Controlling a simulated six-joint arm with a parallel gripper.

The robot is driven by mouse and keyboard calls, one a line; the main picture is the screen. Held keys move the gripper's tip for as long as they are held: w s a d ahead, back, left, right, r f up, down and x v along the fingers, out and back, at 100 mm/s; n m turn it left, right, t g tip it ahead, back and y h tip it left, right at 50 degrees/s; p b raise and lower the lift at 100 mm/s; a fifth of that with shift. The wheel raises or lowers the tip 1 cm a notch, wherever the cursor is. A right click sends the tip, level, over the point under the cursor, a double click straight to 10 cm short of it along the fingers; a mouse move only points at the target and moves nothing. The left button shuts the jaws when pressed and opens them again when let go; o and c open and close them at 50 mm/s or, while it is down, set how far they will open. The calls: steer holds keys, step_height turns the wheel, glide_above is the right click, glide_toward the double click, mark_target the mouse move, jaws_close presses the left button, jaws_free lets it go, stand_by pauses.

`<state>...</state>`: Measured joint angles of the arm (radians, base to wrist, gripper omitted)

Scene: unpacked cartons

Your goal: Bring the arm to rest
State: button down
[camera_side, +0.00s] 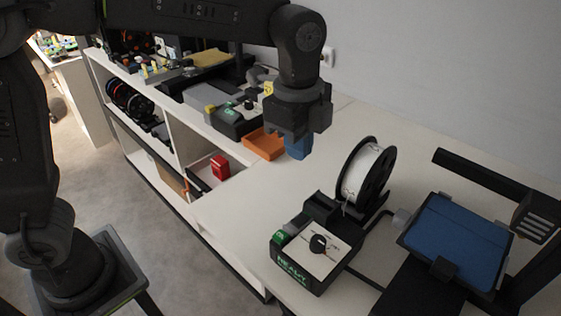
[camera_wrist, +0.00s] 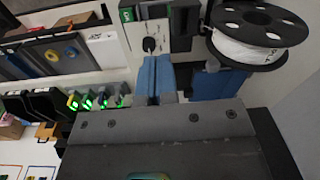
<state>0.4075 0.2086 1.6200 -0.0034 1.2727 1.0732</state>
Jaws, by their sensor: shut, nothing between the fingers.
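My gripper (camera_side: 298,148) hangs from my dark arm, pointing down above the white worktop (camera_side: 245,195). Its blue fingers are shut with nothing between them. In the wrist view the blue fingers (camera_wrist: 156,72) lie side by side at the middle. The fingertips look clear of the worktop in the side view, though the exact height is hard to judge.
A black spool (camera_side: 367,173) with white filament stands right of my gripper. A green-labelled box with a knob (camera_side: 318,245) stands in front. A printer with a blue bed (camera_side: 458,238) is at right. An orange tray (camera_side: 264,144) lies behind left, above open shelves.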

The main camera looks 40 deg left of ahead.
steer(key=s+a+n+t, duration=0.5)
steer(key=s+a+n, duration=1.1)
steer(key=n, duration=0.1)
steer(key=shift+a+f, duration=0.15)
steer(key=shift+f, duration=0.3)
stand_by(0.9)
